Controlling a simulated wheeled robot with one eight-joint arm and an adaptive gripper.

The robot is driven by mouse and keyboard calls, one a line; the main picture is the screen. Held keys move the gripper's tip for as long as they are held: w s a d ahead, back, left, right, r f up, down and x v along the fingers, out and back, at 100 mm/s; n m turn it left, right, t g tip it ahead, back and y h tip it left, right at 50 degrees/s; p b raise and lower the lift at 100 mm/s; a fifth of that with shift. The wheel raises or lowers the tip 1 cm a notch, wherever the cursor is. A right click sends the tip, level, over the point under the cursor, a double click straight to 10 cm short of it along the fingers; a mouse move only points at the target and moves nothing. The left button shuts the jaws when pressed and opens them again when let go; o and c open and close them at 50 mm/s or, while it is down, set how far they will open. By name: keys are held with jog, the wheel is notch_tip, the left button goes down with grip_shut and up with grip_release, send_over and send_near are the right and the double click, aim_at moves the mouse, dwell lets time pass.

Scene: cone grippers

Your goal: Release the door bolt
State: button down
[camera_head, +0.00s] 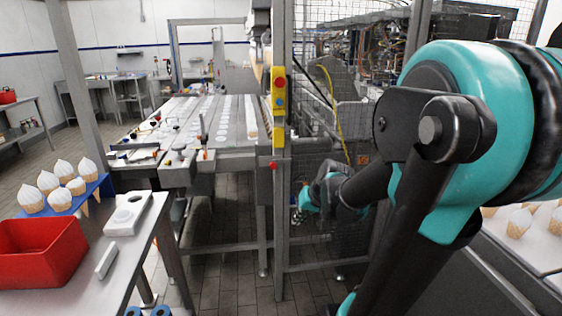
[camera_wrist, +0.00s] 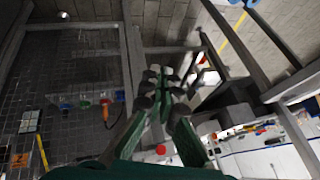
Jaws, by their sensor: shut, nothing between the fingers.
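My gripper (camera_head: 298,212) is beside the grey post at the edge of the mesh door (camera_head: 345,240), low in the head view. In the wrist view its fingers (camera_wrist: 164,82) are together and empty, pointing at the frame between the mesh panel (camera_wrist: 75,80) and the open side. I cannot make out the door bolt clearly in either view; the fingers or the post may hide it. Whether the fingertips touch the frame, I cannot tell.
A yellow control box (camera_head: 279,106) and a red button (camera_head: 272,165) are on the post. A conveyor table (camera_head: 190,138) stands left of it. A front-left table (camera_head: 125,255) bears a red bin (camera_head: 38,252) and a blue cone rack (camera_head: 88,197). A yellow cable (camera_head: 334,110) hangs behind the mesh.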

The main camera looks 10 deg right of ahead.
jog(key=w+d+r+m+t+y, duration=0.1)
jog(key=w+d+r+t, duration=0.1)
jog(key=w+r, duration=0.5)
jog(key=w+d+r+m+t+y, duration=0.1)
jog(key=w+d+r, duration=0.3)
jog(key=w+r, duration=0.4)
jog(key=w+t+y, duration=0.1)
jog(key=w, duration=0.5)
jog(key=shift+w+d+r+m+y, duration=0.2)
jog(key=shift+w+d+m+y, duration=0.05)
jog(key=shift+w+m+y, duration=0.05)
jog(key=shift+a, duration=0.1)
send_near(281, 160)
jog(key=w+a, duration=0.2)
jog(key=a, duration=0.1)
jog(key=shift+w+a+f, duration=0.1)
jog(key=shift+a+f, duration=1.15)
jog(key=shift+f, duration=0.2)
jog(key=shift+a, duration=0.1)
